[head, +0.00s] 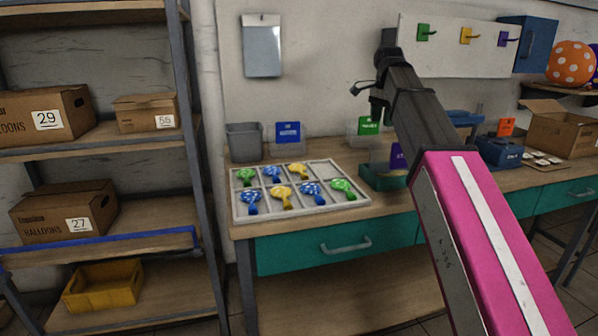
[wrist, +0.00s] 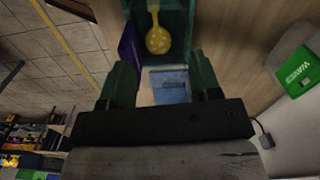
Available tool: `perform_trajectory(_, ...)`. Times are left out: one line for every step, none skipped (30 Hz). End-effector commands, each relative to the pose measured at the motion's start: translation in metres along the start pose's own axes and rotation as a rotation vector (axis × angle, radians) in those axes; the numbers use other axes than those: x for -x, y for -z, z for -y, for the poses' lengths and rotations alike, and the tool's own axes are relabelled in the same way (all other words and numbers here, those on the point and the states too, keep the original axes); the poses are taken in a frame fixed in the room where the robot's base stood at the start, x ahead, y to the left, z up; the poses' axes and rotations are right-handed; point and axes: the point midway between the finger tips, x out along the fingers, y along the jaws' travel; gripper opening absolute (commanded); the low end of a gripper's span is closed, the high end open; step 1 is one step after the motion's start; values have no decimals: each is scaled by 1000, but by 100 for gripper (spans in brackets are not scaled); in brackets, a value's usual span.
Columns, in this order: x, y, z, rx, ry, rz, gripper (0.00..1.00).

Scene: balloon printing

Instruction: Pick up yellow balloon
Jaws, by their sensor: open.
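In the wrist view a yellow balloon (wrist: 158,40) with pale spots and a yellow stem lies in a teal bin (wrist: 183,25). In the head view, one yellow balloon (head: 299,171) lies in the back row of a pale divided tray (head: 240,212), and another (head: 283,195) lies in its front row. My gripper (wrist: 160,68) is open and empty; the balloon shows beyond its two dark fingertips. In the head view my gripper is small and dark above the bench, and the arm hides part of the bench. The teal bin (head: 378,184) there shows no visible contents.
Blue and green balloons share the tray. A grey bin (head: 244,141), a blue-labelled bin (head: 288,137) and a green-labelled bin (head: 366,130) stand behind it. A purple card (head: 399,156) is at the teal bin. Shelves with boxes (head: 45,113) stand left.

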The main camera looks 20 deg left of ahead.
Motion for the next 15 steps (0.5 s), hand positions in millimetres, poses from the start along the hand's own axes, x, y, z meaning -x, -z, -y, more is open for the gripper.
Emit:
perform_trajectory(-5,-13,8,78,-1,1,57)
perform_trajectory(-9,-22,13,137,-2,1,57)
perform_trajectory(-14,-36,21,227,-2,2,57)
perform_trajectory(-18,-47,27,301,-2,1,57)
perform_trajectory(-22,-58,33,379,-2,1,57)
perform_trajectory(-28,-74,40,484,-2,1,57)
perform_trajectory(-33,-86,46,563,-2,2,57)
perform_trajectory(-37,-98,51,641,-2,2,57)
perform_trajectory(-43,-114,57,745,-2,2,57)
perform_trajectory(-47,-126,62,823,-2,2,57)
perform_trajectory(-52,-138,66,898,-2,2,57)
perform_trajectory(-57,-154,71,996,-2,2,57)
perform_trajectory(-61,-164,75,1064,-2,2,57)
perform_trajectory(-64,-175,78,1130,-1,2,57)
perform_trajectory(-69,-187,81,1208,-1,1,57)
